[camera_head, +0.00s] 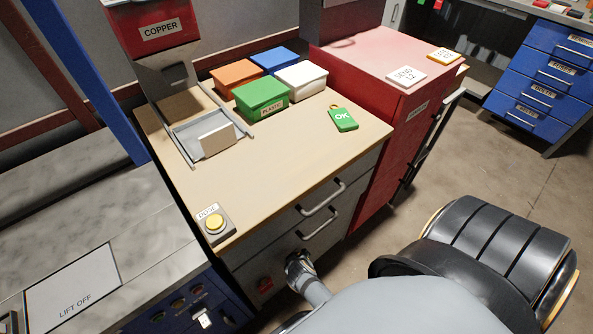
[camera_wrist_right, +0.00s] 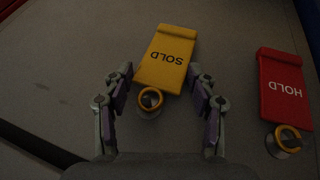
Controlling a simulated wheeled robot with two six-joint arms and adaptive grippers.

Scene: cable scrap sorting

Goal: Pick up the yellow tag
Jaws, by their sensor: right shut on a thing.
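The yellow tag (camera_wrist_right: 167,58), marked SOLD, lies against a grey surface in the right wrist view, its lettering upside down. Its yellow ring (camera_wrist_right: 150,98) is at a round metal peg at the near end. My right gripper (camera_wrist_right: 160,73) has one finger on each side of the tag's near end and is shut on it. The yellow tag is not seen in the head view, where my own arm (camera_head: 317,290) reaches down by the cabinet front. My left gripper is not in view.
A red HOLD tag (camera_wrist_right: 285,88) with its own ring and peg is to the right of the yellow one. In the head view, a green OK tag (camera_head: 342,119) lies on the wooden top (camera_head: 285,150), near several small bins and a yellow button (camera_head: 215,223).

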